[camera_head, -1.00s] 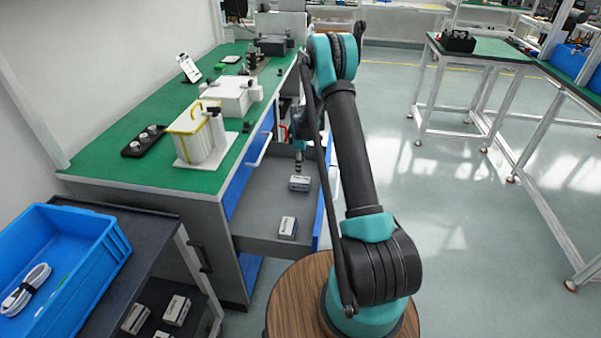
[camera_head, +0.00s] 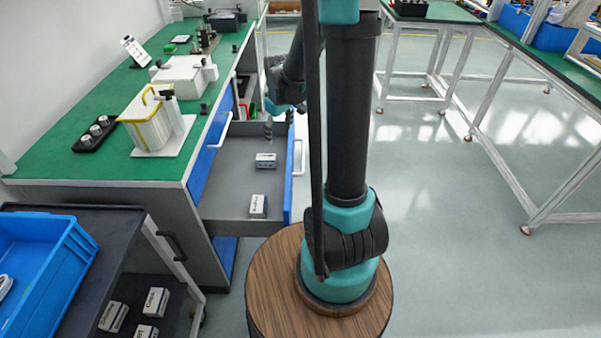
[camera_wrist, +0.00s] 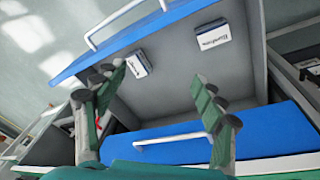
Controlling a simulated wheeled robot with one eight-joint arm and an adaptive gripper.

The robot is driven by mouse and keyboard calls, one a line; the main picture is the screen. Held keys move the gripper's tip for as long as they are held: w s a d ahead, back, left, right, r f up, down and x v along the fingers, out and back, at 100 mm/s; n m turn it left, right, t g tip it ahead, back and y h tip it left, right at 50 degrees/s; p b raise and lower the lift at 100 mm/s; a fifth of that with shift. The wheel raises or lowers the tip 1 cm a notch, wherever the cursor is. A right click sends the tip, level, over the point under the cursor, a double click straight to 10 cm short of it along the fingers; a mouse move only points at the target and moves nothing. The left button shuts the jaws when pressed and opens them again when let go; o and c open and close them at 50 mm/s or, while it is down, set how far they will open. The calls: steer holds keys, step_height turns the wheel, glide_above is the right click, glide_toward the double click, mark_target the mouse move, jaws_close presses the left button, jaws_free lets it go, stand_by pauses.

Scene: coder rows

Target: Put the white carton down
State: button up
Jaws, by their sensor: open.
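Two white cartons with dark printing and grey sides lie in the open grey drawer (camera_head: 228,184). The farther carton (camera_head: 265,160) and the nearer carton (camera_head: 258,206) lie apart on the drawer floor. The wrist view shows both, one carton (camera_wrist: 138,63) near the left finger and one carton (camera_wrist: 213,35) farther up. My gripper (camera_wrist: 160,86) is open, its fingers wide apart with nothing between them. It is over the far part of the drawer, above the cartons and touching neither. In the head view my arm hides most of it.
The drawer's blue front with its handle (camera_head: 298,158) stands out from the green-topped bench (camera_head: 100,171). A dark cart (camera_head: 128,236) at lower left carries a blue bin (camera_head: 68,268) and more cartons below. Open floor lies to the right.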

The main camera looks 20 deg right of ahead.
steer(key=s+d+m+t, duration=0.1)
steer(key=s+m, duration=0.5)
steer(key=s, duration=1.5)
steer(key=shift+f+m+t, duration=0.25)
steer(key=shift+m+t, duration=0.05)
steer(key=shift+t, duration=0.1)
